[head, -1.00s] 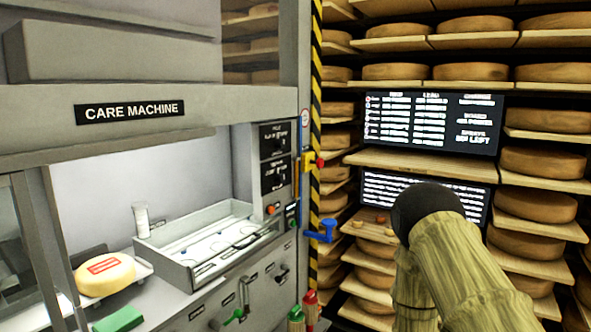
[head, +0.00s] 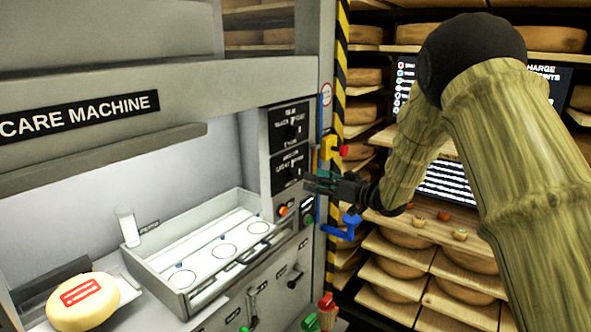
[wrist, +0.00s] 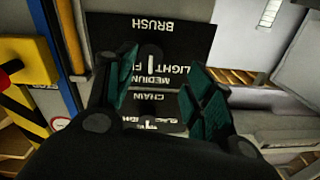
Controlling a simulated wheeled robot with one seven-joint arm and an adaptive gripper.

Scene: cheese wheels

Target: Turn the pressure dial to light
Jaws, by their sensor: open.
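My gripper (head: 318,184) is open and empty, with dark green finger pads, just to the right of the lower black dial panel (head: 287,170) on the care machine. In the wrist view my gripper's fingers (wrist: 157,78) point at that panel (wrist: 190,35), whose lettering is upside down: "BRUSH", "LIGHT", "MEDIUM" and a partly hidden word. A dark dial knob (wrist: 152,54) shows between the fingertips, apparently not gripped. The upper dial panel (head: 291,124) shows the word "CHAIN" in the wrist view (wrist: 155,98).
An orange button (head: 282,211) and green button (head: 308,219) sit below the panels. A blue handle (head: 345,228) and yellow bracket with red knob (head: 333,148) stick out at right. A white tray (head: 182,297) and a labelled cheese (head: 84,303) lie left. Cheese shelves (head: 455,266) stand behind.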

